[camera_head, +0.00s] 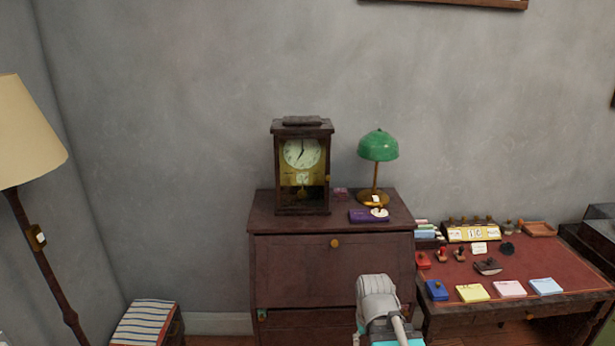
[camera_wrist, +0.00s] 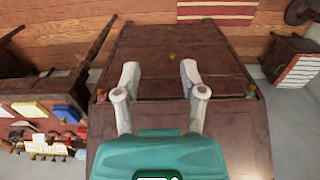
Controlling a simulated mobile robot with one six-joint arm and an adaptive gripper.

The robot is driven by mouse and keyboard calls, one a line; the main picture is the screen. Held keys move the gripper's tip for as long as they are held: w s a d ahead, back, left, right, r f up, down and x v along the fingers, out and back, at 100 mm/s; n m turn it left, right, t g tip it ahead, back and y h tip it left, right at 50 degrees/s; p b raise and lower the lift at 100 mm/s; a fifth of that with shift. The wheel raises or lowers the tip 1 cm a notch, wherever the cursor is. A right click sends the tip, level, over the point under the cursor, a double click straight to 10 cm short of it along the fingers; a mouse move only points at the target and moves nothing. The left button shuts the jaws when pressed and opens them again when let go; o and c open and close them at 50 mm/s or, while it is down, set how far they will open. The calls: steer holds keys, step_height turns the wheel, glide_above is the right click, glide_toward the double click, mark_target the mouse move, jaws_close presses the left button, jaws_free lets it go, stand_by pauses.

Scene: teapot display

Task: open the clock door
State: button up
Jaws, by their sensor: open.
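The clock (camera_head: 302,168) stands upright on top of the dark wooden bureau (camera_head: 290,285) in the head view. It has a dark wood case, a white dial and a gold pendulum behind its front door (camera_head: 303,182). A small yellowish knob (camera_head: 327,179) shows at the door's right edge. The door looks closed. In the wrist view my gripper (camera_wrist: 158,72) is open and empty, its two pale fingers apart over the bureau's front. The clock is not in the wrist view. In the head view my arm is low, in front of the bureau and right of the clock; the fingertips are hidden there.
A green lamp (camera_head: 378,147) stands right of the clock, with a purple box (camera_head: 368,215) before it. A desk (camera_head: 520,270) with stamps and coloured pads is at right. A floor lamp (camera_head: 25,135) and a striped stool (camera_head: 147,322) are at left. The air before the clock is clear.

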steer(key=w+d+r+n+t+h+p, duration=0.1)
steer(key=w+d+r+n+t+h, duration=0.15)
steer(key=w+r+n, duration=0.35)
steer(key=w+d+r+n+t+h+p, duration=0.1)
steer(key=w+d+r+n+t+h, duration=0.2)
steer(key=w, duration=0.5)
steer(key=w+d+r+n+t+h+p, duration=0.1)
steer(key=w+r+n+t, duration=0.3)
steer(key=w, duration=0.4)
steer(key=n+t+y+p, duration=0.2)
steer(key=n+t+y, duration=0.6)
steer(key=n, duration=1.5)
glide_toward(328, 179)
steer(key=s+h, duration=0.2)
steer(key=s, duration=0.1)
steer(key=shift+s+a+f+t+y, duration=0.1)
steer(key=shift+a+f+t+y, duration=0.15)
steer(key=shift+a, duration=0.2)
steer(key=w, duration=1.3)
steer(key=shift+w, duration=0.4)
jaws_close()
